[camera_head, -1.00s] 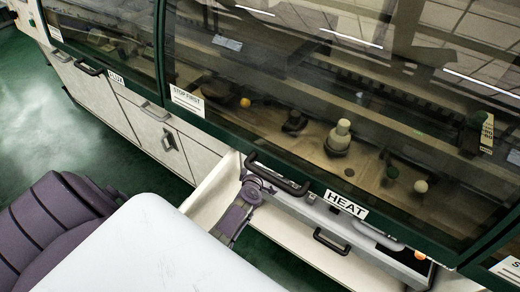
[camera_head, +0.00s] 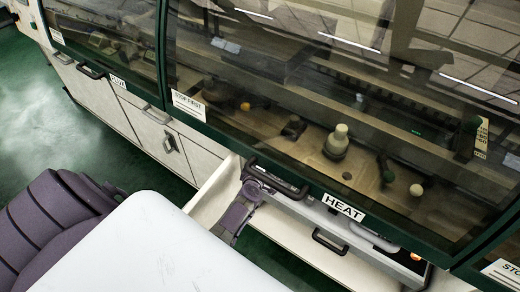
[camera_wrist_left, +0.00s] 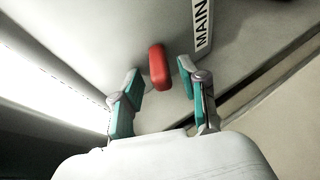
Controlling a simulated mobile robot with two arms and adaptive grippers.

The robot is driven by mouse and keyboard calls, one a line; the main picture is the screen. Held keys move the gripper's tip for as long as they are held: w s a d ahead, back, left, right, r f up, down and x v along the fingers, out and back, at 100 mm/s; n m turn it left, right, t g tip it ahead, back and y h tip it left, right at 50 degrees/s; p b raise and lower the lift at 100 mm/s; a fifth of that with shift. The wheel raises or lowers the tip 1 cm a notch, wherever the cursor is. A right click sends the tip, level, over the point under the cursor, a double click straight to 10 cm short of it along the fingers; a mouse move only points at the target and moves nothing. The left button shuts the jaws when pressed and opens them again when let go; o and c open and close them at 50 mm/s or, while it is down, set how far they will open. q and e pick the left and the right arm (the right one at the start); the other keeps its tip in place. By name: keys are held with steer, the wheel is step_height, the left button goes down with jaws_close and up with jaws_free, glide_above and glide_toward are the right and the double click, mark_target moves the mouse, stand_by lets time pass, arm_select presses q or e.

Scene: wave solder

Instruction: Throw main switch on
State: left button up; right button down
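In the left wrist view, a red switch handle (camera_wrist_left: 157,66) stands on a pale panel beside a white label reading MAIN (camera_wrist_left: 202,22). My left gripper (camera_wrist_left: 159,78) is open, with its teal-padded fingers apart on either side of the red handle. The handle's lower end lies between the fingertips, and I see a gap on both sides. In the head view, purple links of mine reach in under the machine's front edge, and the left gripper and the red handle cannot be made out there. My right gripper is in neither view.
The machine's dark glass front (camera_head: 300,80) runs across the head view, with a HEAT label (camera_head: 343,206) on its lower frame. A black handle (camera_head: 278,181) sits on that frame. A pale open ledge (camera_head: 210,202) lies below. Green floor (camera_head: 45,120) is clear at left.

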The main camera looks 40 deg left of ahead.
arm_select(q)
steer(key=shift+s+d, duration=0.1)
steer(key=s+d, duration=0.5)
steer(key=s, duration=0.7)
steer(key=shift+d+r, duration=0.15)
steer(key=shift+r, duration=0.05)
steer(key=shift+w, duration=0.1)
steer(key=s+d+f+m+g+h, duration=0.25)
steer(key=s+d+f+m, duration=0.35)
steer(key=f, duration=0.4)
steer(key=s+d+f+m+g+h, duration=0.2)
steer(key=s+d+f+m+h, duration=0.25)
steer(key=s+f+m, duration=0.35)
steer(key=s+a+f+m+g, duration=0.1)
steer(key=s+f+m+g, duration=0.1)
steer(key=s, duration=0.5)
steer(key=s+a+f+m+g+y, duration=0.1)
steer(key=s+f+m, duration=0.3)
steer(key=s, duration=0.4)
steer(key=s+a+f+m+g, duration=0.1)
steer(key=s+f+m+g, duration=0.2)
steer(key=s, duration=0.4)
steer(key=shift+s+f+m+g, duration=0.35)
steer(key=shift+f+g, duration=0.2)
steer(key=shift+f, duration=0.3)
